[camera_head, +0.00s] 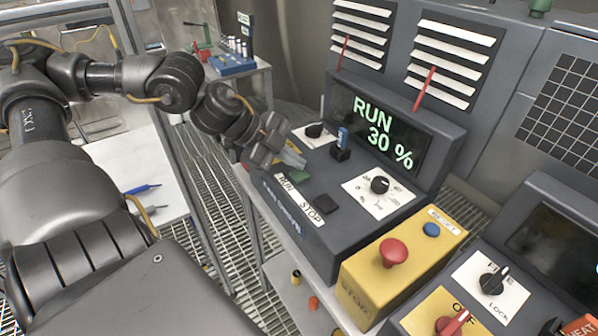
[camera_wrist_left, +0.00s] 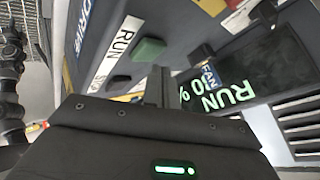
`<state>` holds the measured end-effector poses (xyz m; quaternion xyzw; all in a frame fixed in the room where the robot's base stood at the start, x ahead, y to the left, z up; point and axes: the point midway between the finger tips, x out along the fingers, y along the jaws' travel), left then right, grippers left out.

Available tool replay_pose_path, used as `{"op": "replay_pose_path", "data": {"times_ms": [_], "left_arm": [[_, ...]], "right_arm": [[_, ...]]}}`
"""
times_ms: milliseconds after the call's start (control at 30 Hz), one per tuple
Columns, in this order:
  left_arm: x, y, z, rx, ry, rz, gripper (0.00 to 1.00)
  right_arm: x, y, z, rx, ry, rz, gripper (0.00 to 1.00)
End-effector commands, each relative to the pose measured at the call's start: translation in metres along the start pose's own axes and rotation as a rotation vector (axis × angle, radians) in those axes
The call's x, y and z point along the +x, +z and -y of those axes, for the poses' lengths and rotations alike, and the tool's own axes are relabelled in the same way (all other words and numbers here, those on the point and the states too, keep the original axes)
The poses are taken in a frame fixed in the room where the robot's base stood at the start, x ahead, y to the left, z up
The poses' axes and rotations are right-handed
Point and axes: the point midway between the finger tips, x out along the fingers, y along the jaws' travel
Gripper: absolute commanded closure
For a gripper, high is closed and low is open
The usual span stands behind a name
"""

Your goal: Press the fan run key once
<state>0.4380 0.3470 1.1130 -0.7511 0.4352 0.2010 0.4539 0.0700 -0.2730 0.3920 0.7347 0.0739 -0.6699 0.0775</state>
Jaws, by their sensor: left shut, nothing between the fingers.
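The fan run key is a green square button (camera_head: 299,177) beside a white RUN label on the dark sloped console (camera_head: 345,235). It also shows in the left wrist view (camera_wrist_left: 149,49), just beyond my fingertips. The black stop key (camera_head: 327,205) sits to its right, and in the left wrist view (camera_wrist_left: 117,83) it is lower left of the green key. The display (camera_head: 383,133) reads RUN 30 %. My left gripper (camera_head: 294,160) is shut and empty, its tips close to the green key on its far side; I cannot tell the exact gap. My right gripper is out of view.
A black knob (camera_head: 380,185) on a white dial plate and a blue-tipped switch (camera_head: 342,142) stand on the console near my gripper. A yellow box with a red mushroom button (camera_head: 393,252) stands to the right. A side table with a blue rack (camera_head: 232,62) is behind.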

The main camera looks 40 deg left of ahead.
Motion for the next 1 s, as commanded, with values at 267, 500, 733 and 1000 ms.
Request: {"op": "replay_pose_path", "data": {"times_ms": [267, 500, 733, 1000], "left_arm": [[-0.009, -0.007, 0.007, 0.001, -0.001, 0.000, 1.00], [-0.027, -0.020, 0.020, 0.000, -0.001, 0.000, 1.00], [-0.036, -0.026, 0.026, 0.000, -0.001, 0.000, 1.00], [-0.035, -0.025, 0.025, 0.000, -0.001, 0.000, 1.00]], "right_arm": [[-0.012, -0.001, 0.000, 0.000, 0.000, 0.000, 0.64], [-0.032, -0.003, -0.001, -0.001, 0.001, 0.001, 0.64], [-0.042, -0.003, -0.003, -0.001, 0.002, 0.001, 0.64], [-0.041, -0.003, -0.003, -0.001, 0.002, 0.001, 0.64]]}}
